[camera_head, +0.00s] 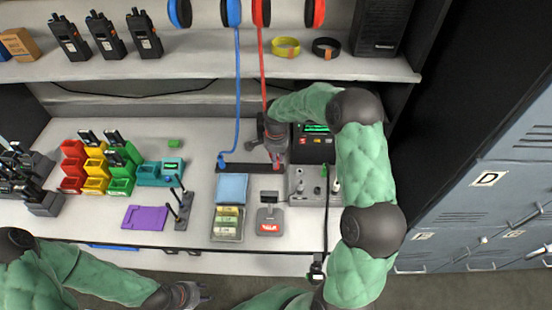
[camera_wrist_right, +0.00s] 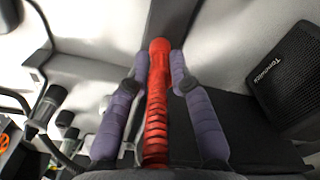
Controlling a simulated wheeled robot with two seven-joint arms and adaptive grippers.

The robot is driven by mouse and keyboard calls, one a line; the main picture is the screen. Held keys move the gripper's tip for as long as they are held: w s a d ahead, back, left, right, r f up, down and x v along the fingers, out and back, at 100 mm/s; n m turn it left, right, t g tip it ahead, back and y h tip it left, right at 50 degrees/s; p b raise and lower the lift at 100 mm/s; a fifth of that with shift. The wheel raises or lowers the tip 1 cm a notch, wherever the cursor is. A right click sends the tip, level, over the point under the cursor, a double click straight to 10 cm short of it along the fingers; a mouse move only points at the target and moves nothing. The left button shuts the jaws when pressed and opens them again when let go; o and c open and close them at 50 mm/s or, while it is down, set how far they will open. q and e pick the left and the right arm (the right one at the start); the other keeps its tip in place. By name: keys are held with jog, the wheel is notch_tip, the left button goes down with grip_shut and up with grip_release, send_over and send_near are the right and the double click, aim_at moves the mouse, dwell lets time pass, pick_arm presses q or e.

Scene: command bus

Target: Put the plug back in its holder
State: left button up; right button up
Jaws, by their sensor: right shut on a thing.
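The red plug (camera_wrist_right: 157,110) is between the two purple-grey fingers of my right gripper (camera_wrist_right: 160,68), shut on it. In the head view, my right gripper (camera_head: 275,158) hangs over the right end of the dark holder bar (camera_head: 245,168). The red cable (camera_head: 262,75) runs up from there to the shelf. I cannot tell whether the plug touches the holder. A blue plug (camera_head: 221,162) stands upright at the holder's left end with its blue cable. My left gripper (camera_head: 207,291) is empty, its fingers apart, low in front of the desk edge.
A black device with a green screen (camera_head: 314,145) and a grey switch box (camera_head: 303,187) stand close right of the holder. A blue pad (camera_head: 231,188) lies in front of it. Radios (camera_head: 105,35) and wristbands (camera_head: 286,47) sit on the shelf above. Coloured bins (camera_head: 96,165) stand left.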

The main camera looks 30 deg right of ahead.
jog(key=o, duration=1)
jog(key=shift+f, duration=0.1)
